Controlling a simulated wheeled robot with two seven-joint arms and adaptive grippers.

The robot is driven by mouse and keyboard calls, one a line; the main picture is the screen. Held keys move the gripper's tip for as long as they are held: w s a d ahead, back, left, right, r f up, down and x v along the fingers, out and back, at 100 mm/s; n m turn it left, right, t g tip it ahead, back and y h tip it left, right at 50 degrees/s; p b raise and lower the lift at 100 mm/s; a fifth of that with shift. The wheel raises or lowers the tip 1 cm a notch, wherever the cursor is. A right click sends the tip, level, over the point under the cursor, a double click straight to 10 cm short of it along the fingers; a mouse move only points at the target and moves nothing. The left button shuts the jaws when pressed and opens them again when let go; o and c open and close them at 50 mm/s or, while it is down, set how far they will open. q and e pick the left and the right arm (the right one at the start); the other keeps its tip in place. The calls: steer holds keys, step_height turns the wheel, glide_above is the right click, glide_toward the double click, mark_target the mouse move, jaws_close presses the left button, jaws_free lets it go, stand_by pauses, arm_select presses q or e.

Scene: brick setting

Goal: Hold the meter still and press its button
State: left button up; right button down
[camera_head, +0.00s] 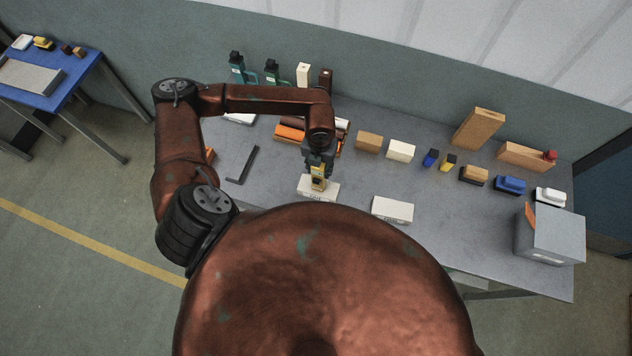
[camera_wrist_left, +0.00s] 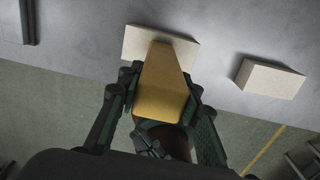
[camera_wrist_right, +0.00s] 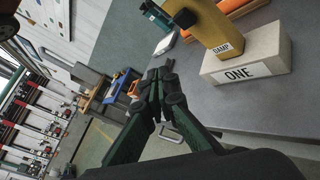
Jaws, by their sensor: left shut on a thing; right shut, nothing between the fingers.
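The yellow meter (camera_head: 318,184) stands at a white block marked ONE (camera_head: 327,190). My left gripper (camera_head: 318,170) is shut on the meter from above. In the left wrist view the meter (camera_wrist_left: 163,88) sits between the fingers, with the block (camera_wrist_left: 190,48) behind it. The right wrist view shows the meter's lower part (camera_wrist_right: 213,25) with a DAMP label, its foot against the ONE block (camera_wrist_right: 250,60); I cannot tell how firmly they touch. My right gripper (camera_wrist_right: 163,95) is shut and empty, apart from the meter; my body hides it in the head view. I cannot make out the button.
A second white block (camera_head: 392,209) lies to the right on the grey table (camera_head: 300,235). A black angled bar (camera_head: 243,165) lies left. Orange and brown rolls (camera_head: 290,132) lie behind the gripper. Several blocks and small items line the back and right, with a grey box (camera_head: 550,238) at the right end.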

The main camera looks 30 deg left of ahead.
steer(key=w+a, duration=0.1)
steer(key=w, duration=0.5)
steer(key=shift+a, duration=0.25)
steer(key=shift+w, duration=0.1)
stand_by(1.1)
steer(key=shift+w, duration=0.3)
steer(key=shift+w+a, duration=0.2)
steer(key=shift+w, duration=0.3)
stand_by(0.9)
steer(key=shift+s, duration=0.1)
steer(key=shift+s+d, duration=0.25)
steer(key=shift+s, duration=0.6)
steer(key=s, duration=0.2)
steer(key=s+d, duration=0.1)
steer(key=s, duration=0.2)
steer(key=shift+d, duration=0.1)
